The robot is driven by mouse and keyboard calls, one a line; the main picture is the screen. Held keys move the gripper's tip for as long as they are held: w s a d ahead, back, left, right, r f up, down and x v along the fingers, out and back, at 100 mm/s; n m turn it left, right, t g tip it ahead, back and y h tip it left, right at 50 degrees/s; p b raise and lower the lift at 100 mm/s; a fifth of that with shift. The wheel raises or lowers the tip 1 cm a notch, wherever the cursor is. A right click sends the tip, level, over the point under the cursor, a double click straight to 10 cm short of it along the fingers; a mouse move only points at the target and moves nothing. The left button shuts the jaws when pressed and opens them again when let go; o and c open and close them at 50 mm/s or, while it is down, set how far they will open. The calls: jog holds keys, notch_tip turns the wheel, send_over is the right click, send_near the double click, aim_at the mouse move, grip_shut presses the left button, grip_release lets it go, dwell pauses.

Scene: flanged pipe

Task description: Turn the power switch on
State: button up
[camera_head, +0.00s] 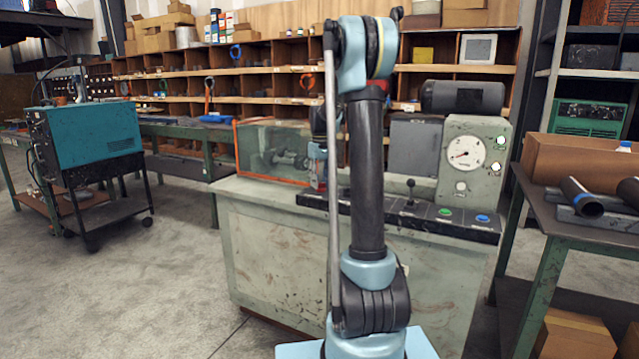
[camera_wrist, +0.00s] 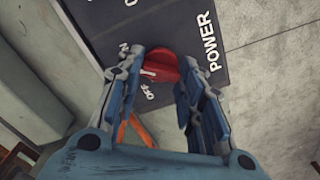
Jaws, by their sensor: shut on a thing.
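The power switch is a red round knob (camera_wrist: 160,65) on a dark panel (camera_wrist: 112,22), seen in the wrist view. White lettering reads POWER on its right, ON at its upper left and OFF below it. A pale mark on the knob's left side lies between ON and OFF; its exact setting is hard to tell. My gripper (camera_wrist: 172,67) has one finger on each side of the knob and is shut on it. The fingers cover parts of the knob's edges. In the head view my arm hides the knob.
The panel belongs to a grey test bench (camera_head: 270,245) with a gauge (camera_head: 466,154), a joystick (camera_head: 410,190), a green button (camera_head: 445,211) and a blue button (camera_head: 482,218). A clear-walled box (camera_head: 272,152) stands on its left. The floor left of the bench is open.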

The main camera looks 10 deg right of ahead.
jog(key=shift+w+d+m, duration=0.1)
jog(key=shift+m, duration=0.7)
jog(key=o, duration=1.1)
jog(key=shift+c, duration=0.2)
notch_tip(320, 180, up, 12)
jog(key=shift+f, duration=0.1)
